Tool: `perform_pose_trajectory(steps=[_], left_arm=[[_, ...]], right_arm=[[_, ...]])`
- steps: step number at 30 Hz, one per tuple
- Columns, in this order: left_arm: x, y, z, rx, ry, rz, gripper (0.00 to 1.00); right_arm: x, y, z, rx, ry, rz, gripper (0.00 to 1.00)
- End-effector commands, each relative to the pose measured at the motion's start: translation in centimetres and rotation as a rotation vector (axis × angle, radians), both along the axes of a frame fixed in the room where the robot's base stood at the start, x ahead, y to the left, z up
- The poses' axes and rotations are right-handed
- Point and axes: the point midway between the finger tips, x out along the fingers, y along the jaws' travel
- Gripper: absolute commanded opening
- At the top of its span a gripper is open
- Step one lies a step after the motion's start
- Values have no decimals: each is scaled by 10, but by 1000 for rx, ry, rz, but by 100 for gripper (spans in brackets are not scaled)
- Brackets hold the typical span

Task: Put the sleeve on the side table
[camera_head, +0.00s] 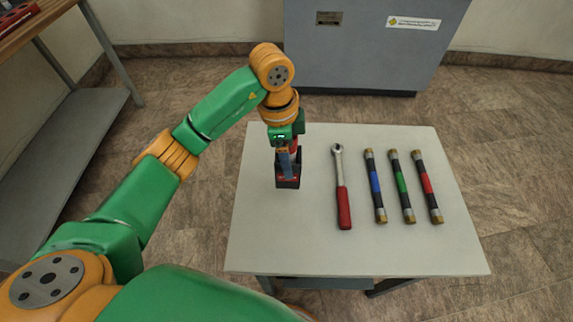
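The side table (310,245) has a pale top and stands in front of me. My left arm reaches in from the left, and my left gripper (288,165) points down over the table's back left part. A dark block-like shape with red parts (288,183) shows at the gripper's lower end. I cannot tell whether it is the sleeve, another held thing or part of the gripper. The fingertips are not clear, so open or shut cannot be told. No other thing is plainly the sleeve. My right gripper is not in view.
A ratchet wrench with a red handle (343,205) lies right of the gripper. Beyond it lie three dark rods with blue (375,186), green (401,186) and red (427,185) bands. A grey cabinet (365,55) stands behind. The table's front left is clear.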

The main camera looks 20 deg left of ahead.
Motion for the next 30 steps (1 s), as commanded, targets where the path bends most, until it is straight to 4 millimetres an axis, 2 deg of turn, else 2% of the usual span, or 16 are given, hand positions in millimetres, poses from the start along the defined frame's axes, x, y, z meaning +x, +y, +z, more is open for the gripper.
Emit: perform_pose_trajectory(steps=[6,12,21,22,24,25,30], left_arm=[[20,10,-26,3,2,3,10],[20,10,-56,3,1,0,10],[20,10,-60,2,-2,-1,10],[20,10,-60,2,-2,-1,75],[20,10,-59,2,-2,-1,94],[20,10,-59,2,-2,-1,100],[20,10,-59,2,-2,-1,100]], right_arm=[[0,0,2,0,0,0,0],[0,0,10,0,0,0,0],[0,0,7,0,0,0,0],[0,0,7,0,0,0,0],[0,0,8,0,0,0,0],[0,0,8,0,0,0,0],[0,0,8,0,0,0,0]])
